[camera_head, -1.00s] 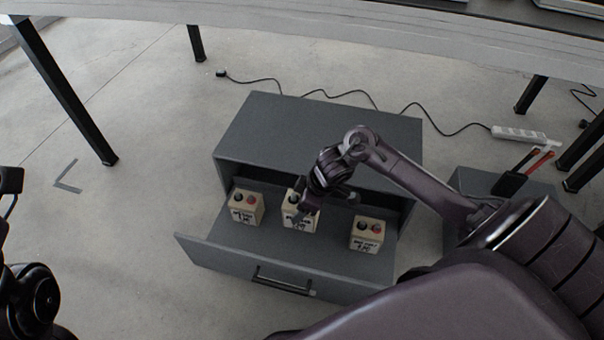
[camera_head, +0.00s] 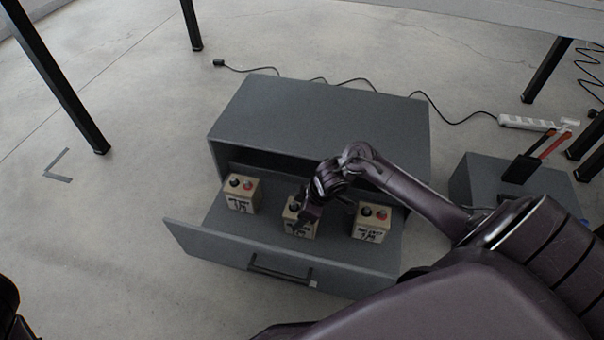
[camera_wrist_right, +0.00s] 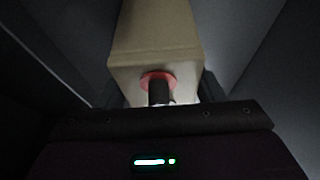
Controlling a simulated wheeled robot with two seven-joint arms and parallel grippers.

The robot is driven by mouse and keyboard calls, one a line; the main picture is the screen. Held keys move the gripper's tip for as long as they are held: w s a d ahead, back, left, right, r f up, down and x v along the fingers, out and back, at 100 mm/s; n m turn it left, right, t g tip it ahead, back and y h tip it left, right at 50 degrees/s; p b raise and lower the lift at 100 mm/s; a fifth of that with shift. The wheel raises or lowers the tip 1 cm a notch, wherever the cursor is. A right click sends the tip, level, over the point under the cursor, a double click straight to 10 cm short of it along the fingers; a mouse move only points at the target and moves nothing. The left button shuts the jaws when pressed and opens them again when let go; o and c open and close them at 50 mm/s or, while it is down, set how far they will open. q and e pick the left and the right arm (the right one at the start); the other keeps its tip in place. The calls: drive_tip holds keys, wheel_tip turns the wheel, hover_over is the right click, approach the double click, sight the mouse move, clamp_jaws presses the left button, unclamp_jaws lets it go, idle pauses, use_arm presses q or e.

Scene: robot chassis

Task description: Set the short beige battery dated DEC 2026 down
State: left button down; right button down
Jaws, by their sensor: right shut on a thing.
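A beige battery (camera_head: 299,227) with dark markings on its front is the middle one of three in the open drawer (camera_head: 240,240). The print is too small to read as a date. My right gripper (camera_head: 308,208) is shut on this battery from above and partly hides its top. In the right wrist view the held battery (camera_wrist_right: 155,35) shows a red ring and a dark terminal close to the gripper (camera_wrist_right: 160,100). Whether its bottom touches the drawer floor is hard to tell. My left gripper is not in view.
Similar beige batteries stand to the left (camera_head: 241,194) and right (camera_head: 370,222) of the held one. The grey cabinet (camera_head: 310,115) rises behind, its top clear. A grey box (camera_head: 480,185) with red and black tools (camera_head: 535,158) is at right. A cable lies behind.

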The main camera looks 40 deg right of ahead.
drive_tip(key=shift+w+r, duration=0.1)
drive_tip(key=shift+w, duration=0.05)
drive_tip(key=shift+c, duration=1.9)
unclamp_jaws()
